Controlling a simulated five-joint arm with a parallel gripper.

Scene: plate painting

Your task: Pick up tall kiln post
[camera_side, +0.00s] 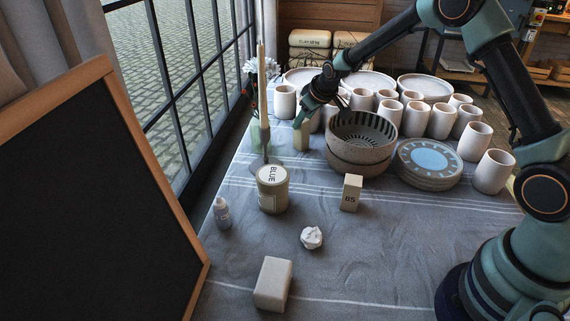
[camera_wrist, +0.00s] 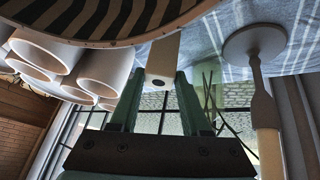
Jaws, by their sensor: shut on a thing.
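The tall kiln post (camera_side: 301,138) is a pale, squared block standing about upright behind the patterned bowl's left side. My gripper (camera_side: 303,122) is around its upper part from above. In the wrist view my green gripper fingers (camera_wrist: 160,76) sit on either side of the post (camera_wrist: 164,55), and its end face shows a dark round hole. The gripper is shut on it. I cannot tell whether its foot touches the cloth. A shorter pale post marked 85 (camera_side: 350,194) stands apart on the cloth, nearer the side camera.
Striped bowls (camera_side: 345,158) are close right of the held post. A thin upright stand (camera_side: 264,110) is close left. Several white cups (camera_side: 440,121) and stacked plates (camera_side: 425,182) fill the right. A BLUE jar (camera_side: 273,196), small bottle (camera_side: 222,213) and pale block (camera_side: 272,284) are in front.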

